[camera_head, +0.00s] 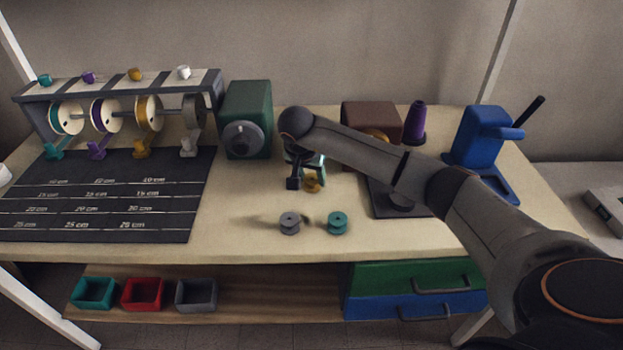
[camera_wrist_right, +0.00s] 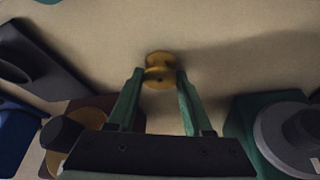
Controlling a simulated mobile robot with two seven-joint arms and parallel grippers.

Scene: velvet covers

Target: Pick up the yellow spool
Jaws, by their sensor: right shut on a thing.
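The yellow spool (camera_head: 312,185) is small and flanged, and shows just below my right gripper (camera_head: 305,172) in the head view. In the right wrist view the yellow spool (camera_wrist_right: 160,70) sits between the tips of the two green fingers of my right gripper (camera_wrist_right: 156,75), which is shut on it. Whether the spool is clear of the tabletop is hard to tell. My left gripper is not in view.
A grey spool (camera_head: 289,223) and a teal spool (camera_head: 337,223) stand in front on the table (camera_head: 250,200). A green machine (camera_head: 247,110) is behind left, a dark-based machine (camera_head: 400,195) and blue press (camera_head: 485,140) right. A ruled mat (camera_head: 110,200) lies left.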

